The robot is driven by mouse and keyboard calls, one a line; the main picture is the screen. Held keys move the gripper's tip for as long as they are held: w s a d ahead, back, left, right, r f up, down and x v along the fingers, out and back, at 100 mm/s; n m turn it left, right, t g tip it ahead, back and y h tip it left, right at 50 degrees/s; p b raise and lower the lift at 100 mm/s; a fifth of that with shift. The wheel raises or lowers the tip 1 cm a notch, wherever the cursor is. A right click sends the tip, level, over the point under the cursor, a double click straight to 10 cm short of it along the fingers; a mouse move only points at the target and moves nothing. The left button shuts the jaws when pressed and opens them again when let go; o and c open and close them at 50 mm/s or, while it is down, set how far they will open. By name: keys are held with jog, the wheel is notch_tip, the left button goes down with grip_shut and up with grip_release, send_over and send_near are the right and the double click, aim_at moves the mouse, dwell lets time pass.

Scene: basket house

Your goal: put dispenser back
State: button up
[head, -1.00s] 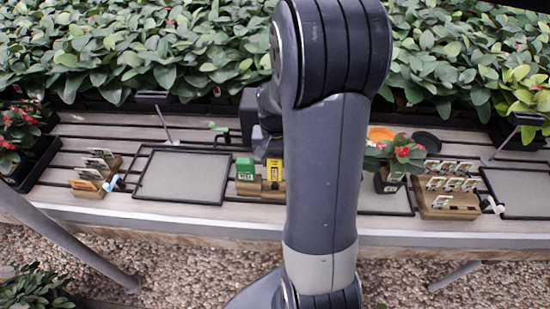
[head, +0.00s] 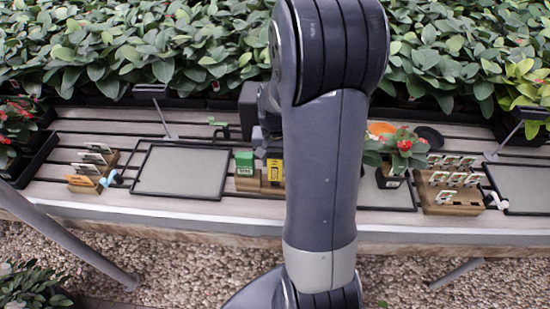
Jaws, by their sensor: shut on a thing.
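A yellow dispenser (head: 275,169) stands at the wooden holder (head: 246,185) on the slatted bench, just right of a green dispenser (head: 244,163). My gripper (head: 270,148) is directly above the yellow dispenser and appears shut on its top. My dark upper arm hides the right side of the gripper and of the holder. The fingertips are small and dark. I cannot tell whether the yellow dispenser's base rests in the holder's slot.
A grey tray (head: 181,171) lies left of the holder, with a card rack (head: 83,181) beyond it. Dense plants line the back.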

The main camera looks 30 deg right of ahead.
jog(key=shift+f+b, duration=0.9)
jog(key=shift+f, duration=0.3)
jog(key=o, duration=0.9)
jog(key=shift+o, duration=0.2)
jog(key=shift+r, duration=0.1)
notch_tip(320, 180, up, 11)
jog(key=shift+f, duration=0.1)
jog(key=shift+f, duration=0.1)
